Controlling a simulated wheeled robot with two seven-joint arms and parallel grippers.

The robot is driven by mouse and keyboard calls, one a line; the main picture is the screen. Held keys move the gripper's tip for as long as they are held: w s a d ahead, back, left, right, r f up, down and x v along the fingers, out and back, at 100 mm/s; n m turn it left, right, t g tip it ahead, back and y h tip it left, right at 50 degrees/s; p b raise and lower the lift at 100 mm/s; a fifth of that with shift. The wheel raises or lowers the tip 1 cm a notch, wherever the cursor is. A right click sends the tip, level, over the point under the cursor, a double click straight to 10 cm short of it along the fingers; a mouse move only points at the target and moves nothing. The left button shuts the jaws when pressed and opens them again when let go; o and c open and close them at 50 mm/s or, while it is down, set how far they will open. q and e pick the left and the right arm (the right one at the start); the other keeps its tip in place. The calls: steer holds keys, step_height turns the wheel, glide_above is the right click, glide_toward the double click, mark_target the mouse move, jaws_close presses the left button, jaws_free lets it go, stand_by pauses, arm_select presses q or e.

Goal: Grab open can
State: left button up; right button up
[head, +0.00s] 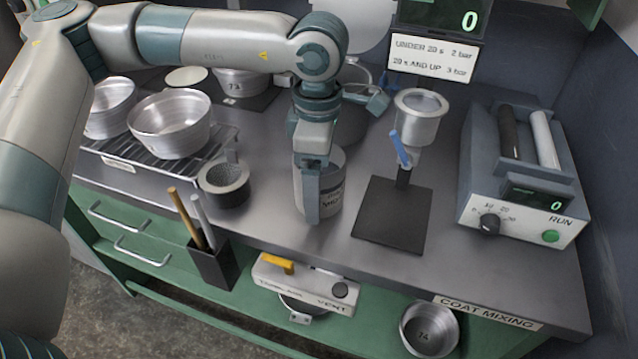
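A grey metal can (333,196) with a partly hidden dark label stands on the dark worktop near the middle of the head view. Its rim shows behind and to the right of my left gripper (312,205). My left gripper points down at the can, with one long finger in front of the can's left side. The other finger is mostly hidden, so I cannot tell whether the gripper touches or grips the can. My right gripper is not in view.
A metal cup on a stand (421,118) with a black base is right of the can. A control box (525,190) with rollers is far right. Metal pans (170,125) sit on a rack at left. A dark round pot (224,184) and a tool holder (212,264) are left of the can.

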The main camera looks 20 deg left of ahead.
arm_select(q)
steer(key=c, duration=1.5)
steer(key=shift+r, duration=0.1)
